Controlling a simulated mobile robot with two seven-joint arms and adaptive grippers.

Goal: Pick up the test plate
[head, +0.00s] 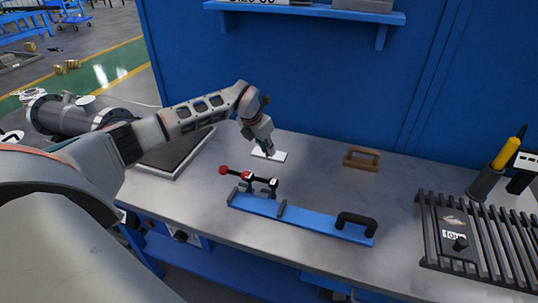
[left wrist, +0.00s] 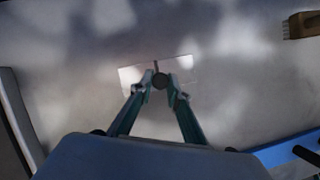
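The test plate (head: 277,156) is a small white rectangle on the grey bench in the head view, left of centre. My left gripper (head: 267,151) reaches down over the plate from above. In the left wrist view, the fingertips (left wrist: 160,84) converge on both sides of the knob and seem to close on it. The plate looks flat, and I see no clear gap under it. My right gripper is in neither view.
A blue fixture with a black handle (head: 302,220) and red-knobbed clamps lies in front of the plate. A brown brush (head: 361,159) lies to its right. A dark slotted rack (head: 484,237) fills the right side. A blue wall panel (head: 300,80) stands behind.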

